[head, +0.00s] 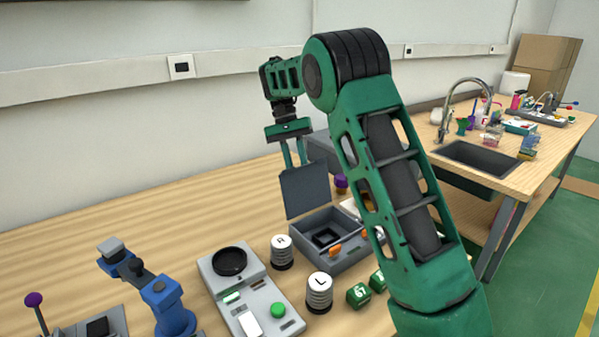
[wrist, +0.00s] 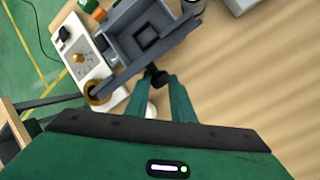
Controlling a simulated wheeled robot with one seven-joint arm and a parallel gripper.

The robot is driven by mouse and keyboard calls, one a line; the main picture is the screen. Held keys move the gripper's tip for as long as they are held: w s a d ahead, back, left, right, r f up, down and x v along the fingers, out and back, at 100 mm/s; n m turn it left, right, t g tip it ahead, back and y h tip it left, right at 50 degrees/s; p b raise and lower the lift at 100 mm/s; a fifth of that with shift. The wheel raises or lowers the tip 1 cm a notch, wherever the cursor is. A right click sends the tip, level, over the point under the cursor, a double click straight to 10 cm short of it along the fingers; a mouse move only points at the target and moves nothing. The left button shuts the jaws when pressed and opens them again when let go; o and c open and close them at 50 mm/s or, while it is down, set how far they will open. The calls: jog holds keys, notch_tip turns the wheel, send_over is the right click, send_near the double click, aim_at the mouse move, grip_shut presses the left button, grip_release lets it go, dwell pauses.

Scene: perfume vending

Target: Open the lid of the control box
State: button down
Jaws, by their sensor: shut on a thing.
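My gripper (head: 295,164) reaches down from above and is shut on the lid's upper edge. In the wrist view, my gripper's green fingers (wrist: 160,82) come together at the lid's edge, and the box's inside (wrist: 146,36) shows beyond them. The fingers hide the exact contact.
A white-grey panel (head: 216,284) with a black dial and green button lies left of the box. Two ribbed cylinders marked R (head: 281,252) and L (head: 318,292) and green cubes (head: 358,295) stand close in front. A blue device (head: 170,308) is at the left.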

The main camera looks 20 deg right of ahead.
jog(key=shift+w+a+f, duration=0.15)
jog(key=shift+w+a, duration=0.1)
jog(key=shift+a, duration=0.35)
jog(key=c, duration=1.9)
grip_release()
jog(key=shift+c, duration=0.2)
jog(key=o, duration=0.5)
jog(key=shift+w+a+f, duration=0.25)
jog(key=shift+w, duration=0.05)
jog(key=shift+c, duration=0.2)
jog(key=s+a+r, duration=0.4)
jog(key=a+r, duration=0.5)
jog(key=r, duration=0.1)
jog(key=shift+s+a+r, duration=0.3)
jog(key=shift+s, duration=0.05)
